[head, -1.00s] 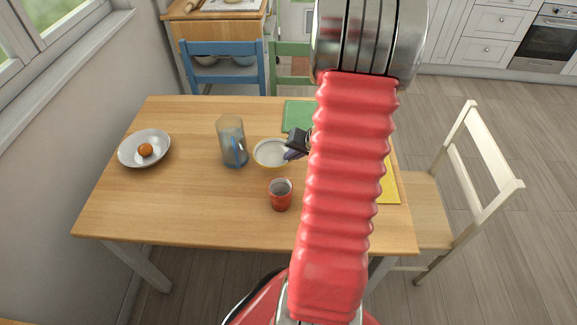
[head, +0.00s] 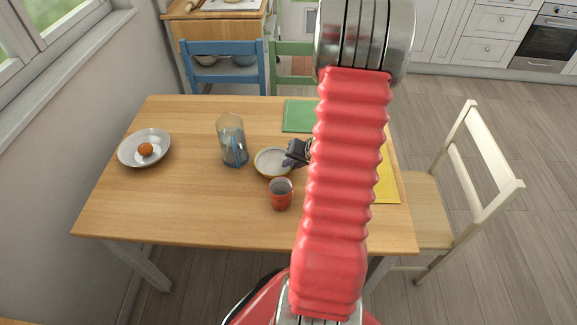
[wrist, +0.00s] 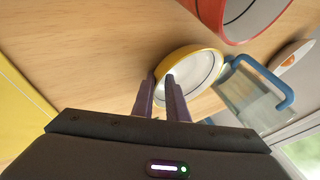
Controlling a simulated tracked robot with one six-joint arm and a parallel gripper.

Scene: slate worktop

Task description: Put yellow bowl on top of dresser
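The yellow bowl (head: 267,174), yellow outside and pale inside, is on or just above the wooden table, close behind the red cup; I cannot tell if it touches the table. My gripper (head: 290,158) is at its right edge, partly hidden by my red arm. In the wrist view, the bowl (wrist: 208,62) has its near rim between the two dark fingers of my gripper (wrist: 160,90), which look closed on it. I cannot make out a dresser for certain.
The red cup (head: 281,196) is close to the bowl. A clear jug with a blue handle (head: 232,145) stands left. A plate with an orange item (head: 128,150) is far left. Green (head: 298,115) and yellow (head: 387,182) mats lie right. Chairs stand behind and right.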

